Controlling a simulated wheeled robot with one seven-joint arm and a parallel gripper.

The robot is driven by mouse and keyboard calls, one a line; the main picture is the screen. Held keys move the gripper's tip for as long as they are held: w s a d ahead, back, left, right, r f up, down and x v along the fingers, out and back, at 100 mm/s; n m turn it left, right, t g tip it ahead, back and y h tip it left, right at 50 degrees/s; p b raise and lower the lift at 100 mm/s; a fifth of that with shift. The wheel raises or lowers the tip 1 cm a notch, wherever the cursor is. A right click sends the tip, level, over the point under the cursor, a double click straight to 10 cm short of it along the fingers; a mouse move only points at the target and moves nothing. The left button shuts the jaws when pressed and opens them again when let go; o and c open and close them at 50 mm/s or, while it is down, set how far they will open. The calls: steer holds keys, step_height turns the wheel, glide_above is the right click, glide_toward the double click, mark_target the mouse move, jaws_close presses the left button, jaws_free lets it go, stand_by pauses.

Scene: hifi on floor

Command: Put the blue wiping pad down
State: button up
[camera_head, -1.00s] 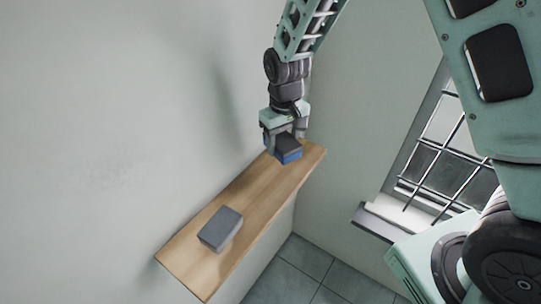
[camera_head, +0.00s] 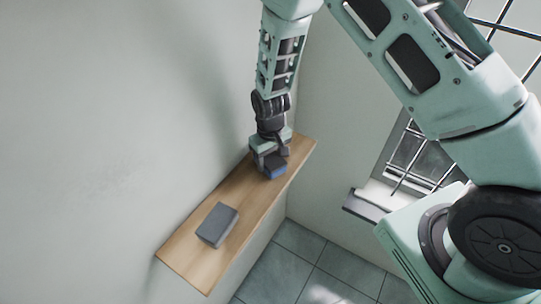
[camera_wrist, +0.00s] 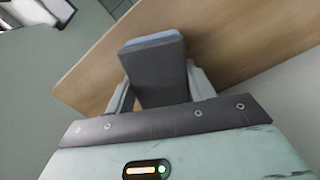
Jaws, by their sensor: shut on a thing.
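The blue wiping pad (camera_head: 277,172) has a dark grey body with a blue layer underneath. My gripper (camera_head: 268,160) is shut on it over the far half of the wooden shelf (camera_head: 188,252). In the wrist view the pad (camera_wrist: 155,72) sits between the two fingers (camera_wrist: 160,92), with its blue edge at the far end and the shelf (camera_wrist: 230,45) behind it. The pad's underside is hidden, so I cannot tell whether it touches the shelf.
A grey block (camera_head: 217,224) lies on the near part of the shelf. The shelf runs along a pale wall (camera_head: 120,120). A barred window with a sill (camera_head: 365,205) is to the right. Bare wood lies between the block and my gripper.

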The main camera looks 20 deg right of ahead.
mark_target(270, 158)
steer(key=shift+f, duration=0.2)
steer(key=o, duration=1.1)
steer(key=shift+c, duration=0.2)
steer(key=shift+r, duration=0.15)
step_height(270, 158, up, 12)
steer(key=b, duration=0.5)
steer(key=s+a+r+n+y, duration=0.1)
steer(key=s+a+r, duration=0.25)
steer(key=s, duration=0.25)
steer(key=s+a+r+n, duration=0.1)
steer(key=s+a+r, duration=0.25)
steer(key=s, duration=0.25)
steer(key=s+r+n, duration=0.3)
steer(key=s, duration=1.1)
steer(key=shift+s+d, duration=0.3)
